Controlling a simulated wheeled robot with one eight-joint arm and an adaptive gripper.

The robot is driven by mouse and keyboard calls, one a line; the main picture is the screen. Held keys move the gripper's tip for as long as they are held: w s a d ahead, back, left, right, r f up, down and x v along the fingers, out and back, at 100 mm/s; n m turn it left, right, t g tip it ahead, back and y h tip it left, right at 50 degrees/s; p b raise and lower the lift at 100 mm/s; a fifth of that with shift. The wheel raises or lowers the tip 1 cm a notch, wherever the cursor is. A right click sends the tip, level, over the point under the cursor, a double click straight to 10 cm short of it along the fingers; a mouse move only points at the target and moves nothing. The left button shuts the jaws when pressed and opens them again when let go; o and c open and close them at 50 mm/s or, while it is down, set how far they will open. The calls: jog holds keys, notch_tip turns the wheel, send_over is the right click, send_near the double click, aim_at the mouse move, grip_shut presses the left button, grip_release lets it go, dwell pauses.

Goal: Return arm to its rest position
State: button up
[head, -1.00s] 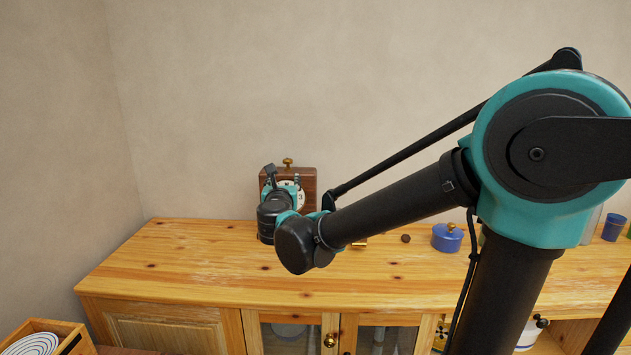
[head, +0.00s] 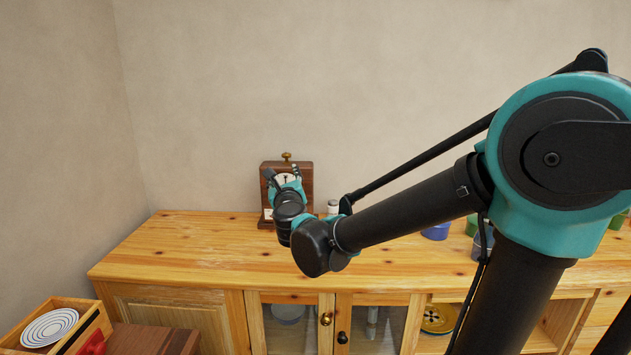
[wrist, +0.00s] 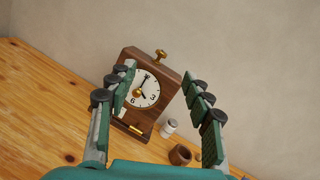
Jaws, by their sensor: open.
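My gripper (wrist: 163,92) is open and empty in the wrist view, its two green-padded fingers spread apart. In the head view my gripper (head: 284,180) is in front of the wooden clock and partly covers it. My arm reaches from the right side of the head view toward the clock, above the wooden cabinet. The fingers appear on either side of the clock in the wrist view, with the left finger overlapping its edge; I cannot tell the exact distance between them.
The wooden clock (head: 306,174) stands at the back of the cabinet top (head: 180,250); it also shows in the wrist view (wrist: 165,78). A white-capped jar (wrist: 168,127) and a small brown pot (wrist: 180,155) stand beside it. A crate with plates (head: 93,325) is lower left. The cabinet top's left part is clear.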

jog(key=s+d+f+n+g+h, duration=0.1)
jog(key=s+d+f+n+g, duration=0.6)
jog(key=s+d+f+n, duration=0.5)
jog(key=s+d+f+n+g+h, duration=0.2)
jog(key=s+d+f+n+g, duration=0.5)
jog(key=s+d+f+n, duration=0.6)
jog(key=d+f+n, duration=0.3)
jog(key=f+n, duration=0.2)
jog(key=f, duration=0.2)
jog(key=shift+s+f+g, duration=0.2)
jog(key=shift+f+g, duration=0.1)
jog(key=shift+f, duration=0.1)
jog(key=shift+c, duration=0.6)
